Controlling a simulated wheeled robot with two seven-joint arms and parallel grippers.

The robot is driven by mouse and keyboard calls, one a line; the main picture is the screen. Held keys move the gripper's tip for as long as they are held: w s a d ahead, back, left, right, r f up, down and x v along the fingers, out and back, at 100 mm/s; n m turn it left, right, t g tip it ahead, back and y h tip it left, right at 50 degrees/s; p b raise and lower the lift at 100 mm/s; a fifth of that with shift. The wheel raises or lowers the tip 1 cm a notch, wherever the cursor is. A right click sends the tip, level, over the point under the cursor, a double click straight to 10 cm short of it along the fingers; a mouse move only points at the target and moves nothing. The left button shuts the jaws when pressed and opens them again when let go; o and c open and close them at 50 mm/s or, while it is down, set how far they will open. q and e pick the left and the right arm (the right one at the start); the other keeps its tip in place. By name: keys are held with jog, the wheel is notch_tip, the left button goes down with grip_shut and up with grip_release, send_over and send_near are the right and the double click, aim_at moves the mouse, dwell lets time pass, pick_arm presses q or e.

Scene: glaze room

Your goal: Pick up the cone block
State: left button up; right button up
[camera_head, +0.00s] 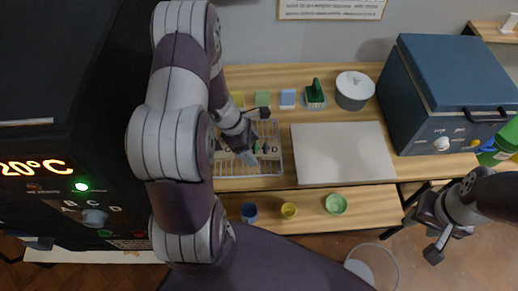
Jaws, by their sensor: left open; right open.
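A small block with letters and short coloured pointed pieces, which looks like the cone block (267,148), sits on a wire rack (262,170) on the wooden table. My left gripper (257,136) is open above the rack, with its fingers spread on the left side of the block. It partly hides the block, and I cannot tell whether it touches it. My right gripper (422,238) is open and empty at the right, off the table's front right corner.
A pale board (342,153) lies right of the rack. Small coloured tiles (262,99), a green item on a stand (315,96) and a lidded white pot (354,91) line the back. A blue-topped box (450,75) stands right. Cups (289,210) sit on a lower front shelf.

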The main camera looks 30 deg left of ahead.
pick_arm(q)
jog(key=shift+w, duration=0.1)
jog(key=c, duration=1.2)
